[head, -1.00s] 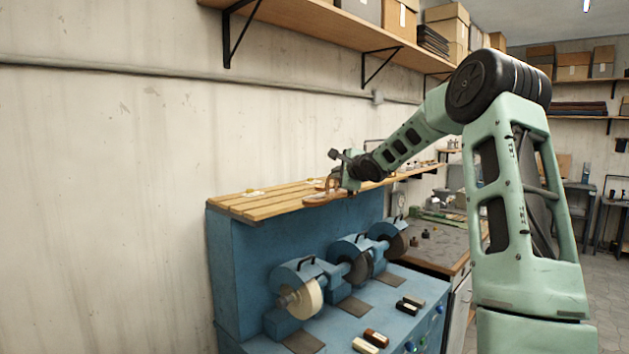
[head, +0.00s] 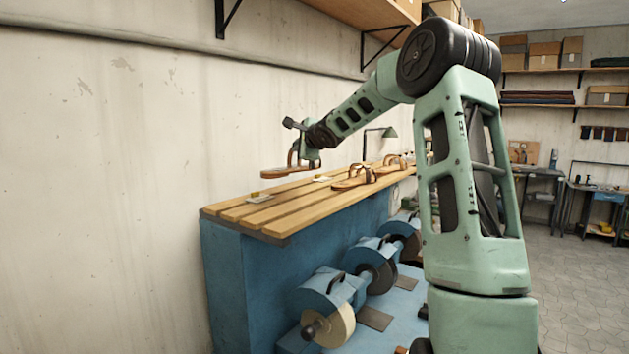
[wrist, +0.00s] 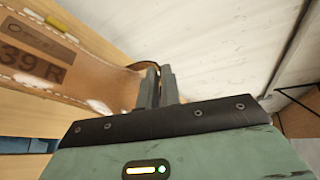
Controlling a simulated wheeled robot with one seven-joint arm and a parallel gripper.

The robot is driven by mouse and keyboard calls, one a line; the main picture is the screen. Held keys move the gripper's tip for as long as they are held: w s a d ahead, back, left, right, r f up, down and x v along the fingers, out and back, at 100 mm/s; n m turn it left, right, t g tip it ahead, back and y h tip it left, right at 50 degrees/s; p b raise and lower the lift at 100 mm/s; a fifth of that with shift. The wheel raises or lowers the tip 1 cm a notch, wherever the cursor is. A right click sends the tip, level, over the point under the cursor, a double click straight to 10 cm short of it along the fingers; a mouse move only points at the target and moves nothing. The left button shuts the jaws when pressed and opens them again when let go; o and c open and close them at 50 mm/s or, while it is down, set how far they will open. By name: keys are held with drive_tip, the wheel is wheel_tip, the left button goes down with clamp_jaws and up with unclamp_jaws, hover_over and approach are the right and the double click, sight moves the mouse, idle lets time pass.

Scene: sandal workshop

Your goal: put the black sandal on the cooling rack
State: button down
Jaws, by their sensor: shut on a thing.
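My gripper (head: 306,160) is shut on a sandal (head: 284,171) and holds it level, a little above a slatted wooden rack (head: 270,218). The sandal has a tan sole and a brown strap; I see no black sandal. In the wrist view the fingers (wrist: 161,88) grip at the sandal's strap side, and its tan footbed (wrist: 60,62), printed "39 R", fills the upper left. Two more tan sandals stand on the rack: one nearer (head: 352,180) and one farther (head: 394,163). Whether the rack is the cooling rack is not labelled.
Small white cards with yellow pieces lie on the rack, one near the left end (head: 254,197) and one further back (head: 320,179). The rack tops a blue bench (head: 262,285) with grinding wheels (head: 335,322) below. A bare wall (head: 110,170) stands behind. The rack's near end has free slats.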

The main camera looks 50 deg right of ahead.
wheel_tip(320, 180, down, 8)
drive_tip(key=b, duration=0.2)
drive_tip(key=shift+f+b, duration=0.1)
drive_tip(key=shift+b, duration=0.3)
drive_tip(key=c, duration=1.6)
unclamp_jaws()
drive_tip(key=shift+f, duration=0.1)
